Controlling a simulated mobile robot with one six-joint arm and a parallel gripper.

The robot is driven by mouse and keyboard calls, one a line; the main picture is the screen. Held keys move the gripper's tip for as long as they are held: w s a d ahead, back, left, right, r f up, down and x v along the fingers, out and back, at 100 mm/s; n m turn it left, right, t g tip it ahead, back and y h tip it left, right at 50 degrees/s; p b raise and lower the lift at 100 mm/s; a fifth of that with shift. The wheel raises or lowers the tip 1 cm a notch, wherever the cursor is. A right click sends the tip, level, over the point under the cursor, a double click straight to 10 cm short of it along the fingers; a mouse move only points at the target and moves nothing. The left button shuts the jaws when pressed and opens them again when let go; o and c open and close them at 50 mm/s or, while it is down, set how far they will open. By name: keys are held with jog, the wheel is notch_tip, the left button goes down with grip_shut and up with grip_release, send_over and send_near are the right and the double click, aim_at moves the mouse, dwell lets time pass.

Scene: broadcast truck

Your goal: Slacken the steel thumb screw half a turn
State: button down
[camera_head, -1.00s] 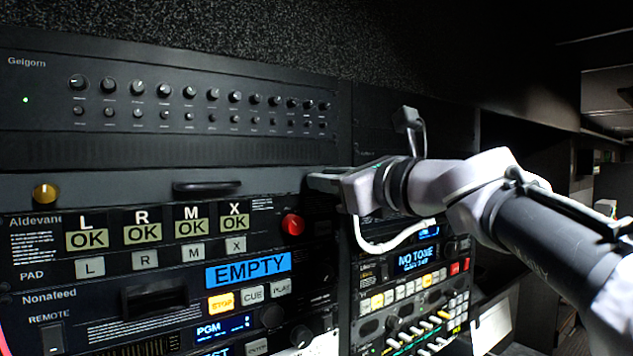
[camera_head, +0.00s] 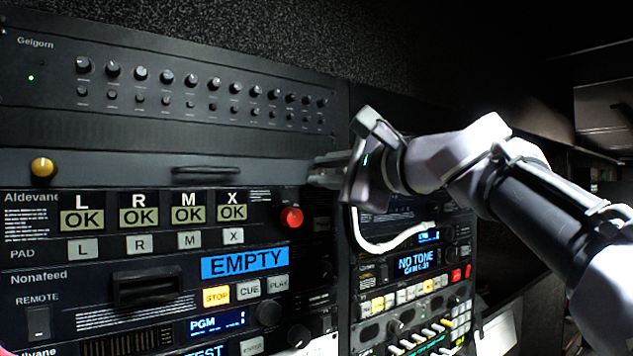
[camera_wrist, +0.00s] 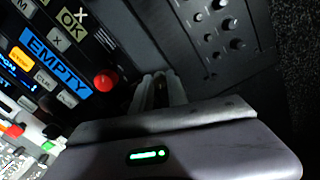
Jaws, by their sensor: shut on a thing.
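My gripper (camera_head: 326,172) is at the right end of the blank grey drawer panel (camera_head: 120,172), its fingers pointing at the panel face. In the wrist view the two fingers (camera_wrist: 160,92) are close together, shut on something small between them. The thing gripped fits the steel thumb screw, but the fingers hide it in the head view, and its surface is not clear in the wrist view. A brass-coloured thumb screw (camera_head: 43,167) sits at the left end of the same panel, clear of my gripper.
A red knob (camera_head: 291,217) stands out just below and left of my gripper; it also shows in the wrist view (camera_wrist: 105,80). The panel has a dark handle (camera_head: 205,172). A row of small knobs (camera_head: 190,80) lies above. A white cable (camera_head: 390,245) hangs under my wrist.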

jog(key=n+b, duration=0.3)
jog(key=n, duration=0.4)
jog(key=n+b, duration=0.2)
jog(key=n, duration=0.4)
jog(key=shift+n, duration=0.3)
jog(key=n+b, duration=0.1)
jog(key=n, duration=0.4)
jog(key=n+b, duration=0.1)
jog(key=n, duration=0.4)
jog(key=shift+n, duration=0.4)
jog(key=c, duration=1.4)
grip_release()
jog(key=shift+w, duration=0.1)
jog(key=shift+c, duration=0.2)
jog(key=shift+o, duration=0.7)
jog(key=shift+w+a+f, duration=0.1)
jog(key=shift+w, duration=0.05)
